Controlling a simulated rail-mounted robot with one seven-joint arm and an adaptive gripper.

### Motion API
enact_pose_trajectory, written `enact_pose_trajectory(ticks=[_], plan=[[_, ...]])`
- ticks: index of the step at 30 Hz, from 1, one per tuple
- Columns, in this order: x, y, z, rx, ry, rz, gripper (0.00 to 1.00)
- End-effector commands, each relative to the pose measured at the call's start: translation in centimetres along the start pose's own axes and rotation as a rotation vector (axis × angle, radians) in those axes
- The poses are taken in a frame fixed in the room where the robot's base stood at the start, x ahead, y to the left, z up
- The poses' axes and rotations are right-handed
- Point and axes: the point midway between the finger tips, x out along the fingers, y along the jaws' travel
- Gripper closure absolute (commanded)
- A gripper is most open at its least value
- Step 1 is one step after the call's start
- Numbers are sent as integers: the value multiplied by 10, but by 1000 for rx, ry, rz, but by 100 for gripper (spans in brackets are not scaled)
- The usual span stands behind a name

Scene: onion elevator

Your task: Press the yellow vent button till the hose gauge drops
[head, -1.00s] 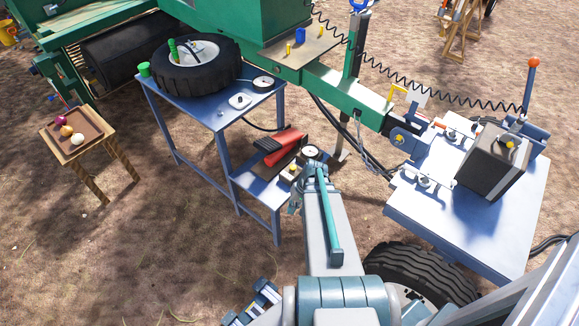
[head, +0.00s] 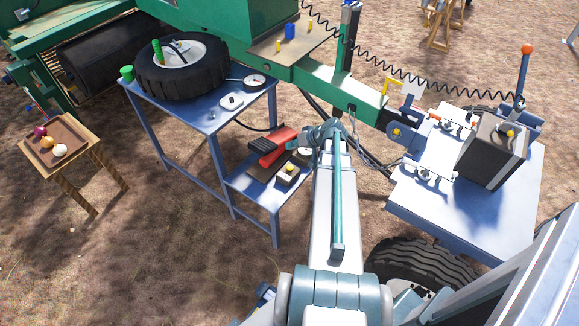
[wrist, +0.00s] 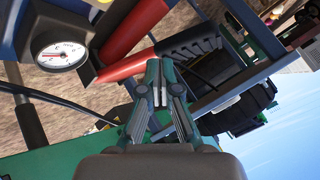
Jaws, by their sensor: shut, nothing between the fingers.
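The yellow vent button (head: 289,167) sits on a small box on the low blue shelf, beside the red foot pump (head: 272,146). A round white gauge (head: 305,152) is just right of it, partly hidden by my arm. My gripper (head: 323,132) is beyond and to the right of the button, apart from it. In the wrist view, my gripper (wrist: 158,80) is shut and empty, in front of the red pump (wrist: 126,40) and its black ribbed pedal. A white dial gauge (wrist: 60,55) is at upper left; its reading is too small to tell.
A blue bench (head: 215,115) holds a wheel (head: 180,65) and another gauge (head: 254,82). The green hitch beam (head: 340,90) lies close behind my gripper. A blue-grey platform (head: 460,215) with a battery-like box (head: 492,150) is at right. A stool (head: 70,145) with onions is at left.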

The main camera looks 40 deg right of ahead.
Motion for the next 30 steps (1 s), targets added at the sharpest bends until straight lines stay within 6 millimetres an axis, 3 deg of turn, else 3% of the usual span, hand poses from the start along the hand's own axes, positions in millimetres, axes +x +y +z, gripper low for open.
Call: enact_pose_trajectory(ticks=[14, 30], plan=[[9, 6, 6, 2, -2, 1, 100], [54, 40, 40, 2, -2, 1, 100]])
